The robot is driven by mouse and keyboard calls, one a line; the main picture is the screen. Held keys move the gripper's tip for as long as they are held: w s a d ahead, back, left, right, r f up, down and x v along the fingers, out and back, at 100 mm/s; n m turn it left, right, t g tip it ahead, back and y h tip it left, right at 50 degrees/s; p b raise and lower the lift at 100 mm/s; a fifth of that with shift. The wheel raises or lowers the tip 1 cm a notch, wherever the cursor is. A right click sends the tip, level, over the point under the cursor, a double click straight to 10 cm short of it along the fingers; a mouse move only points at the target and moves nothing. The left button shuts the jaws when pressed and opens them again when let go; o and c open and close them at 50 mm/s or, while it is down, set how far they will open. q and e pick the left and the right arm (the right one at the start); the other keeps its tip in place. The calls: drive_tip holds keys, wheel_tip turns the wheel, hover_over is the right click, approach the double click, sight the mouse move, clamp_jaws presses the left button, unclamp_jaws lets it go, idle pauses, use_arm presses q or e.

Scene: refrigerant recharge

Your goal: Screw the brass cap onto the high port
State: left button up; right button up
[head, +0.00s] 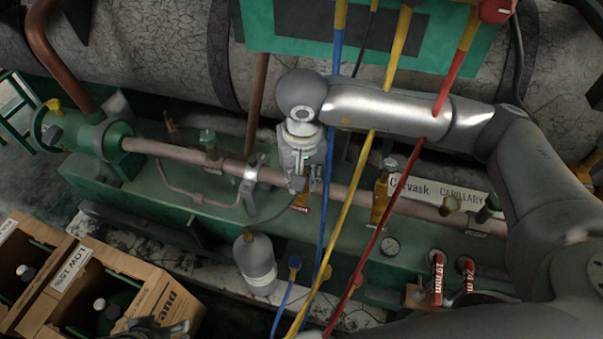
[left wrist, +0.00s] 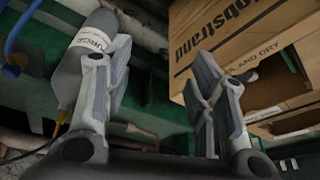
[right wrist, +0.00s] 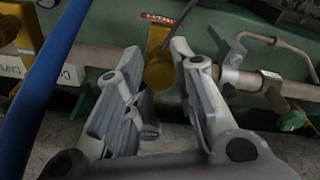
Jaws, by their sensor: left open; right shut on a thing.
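The high port (head: 301,200) is a yellow-brass fitting with a red label on the green skid. It also shows in the right wrist view (right wrist: 157,38). My right gripper (head: 303,184) points down at its top. The round brass cap (right wrist: 159,73) shows between my right fingertips (right wrist: 160,85), in line with the port. My right gripper is shut on it; fingers hide its sides, and I cannot tell how far it is threaded. My left gripper (head: 165,328) is open and empty at the bottom left; its spread fingers show in the left wrist view (left wrist: 160,75).
Blue (head: 333,130), yellow (head: 360,180) and red (head: 390,195) hoses hang close to my right gripper. A grey bottle (head: 256,265) stands below the port. Cardboard boxes (head: 150,290) stand at lower left.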

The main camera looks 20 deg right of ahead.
use_arm(q)
drive_tip(key=shift+w, duration=0.1)
drive_tip(key=shift+w+d+r+t+b, duration=0.1)
drive_tip(key=shift+w+d+r+t, duration=0.2)
drive_tip(key=shift+w, duration=0.35)
drive_tip(key=shift+w+d+r+t+b, duration=0.1)
drive_tip(key=shift+w+t, duration=0.25)
drive_tip(key=shift+w, duration=0.25)
drive_tip(key=shift+w+d+r+t+b, duration=0.15)
drive_tip(key=shift+w+t, duration=0.2)
drive_tip(key=shift+w, duration=0.3)
drive_tip(key=shift+d+f+h, duration=0.1)
drive_tip(key=shift+h, duration=0.2)
drive_tip(key=shift+w+d+t, duration=0.1)
drive_tip(key=shift+w+t, duration=0.2)
drive_tip(key=shift+w, duration=0.15)
use_arm(e)
drive_tip(key=shift+f, duration=0.1)
use_arm(q)
drive_tip(key=shift+w+d+r, duration=0.1)
drive_tip(key=shift+w+r, duration=0.25)
drive_tip(key=shift+w, duration=0.05)
drive_tip(key=shift+w+d+r+t, duration=0.1)
drive_tip(key=shift+w+t, duration=0.25)
drive_tip(key=shift+t, duration=0.15)
use_arm(e)
drive_tip(key=shift+f, duration=0.2)
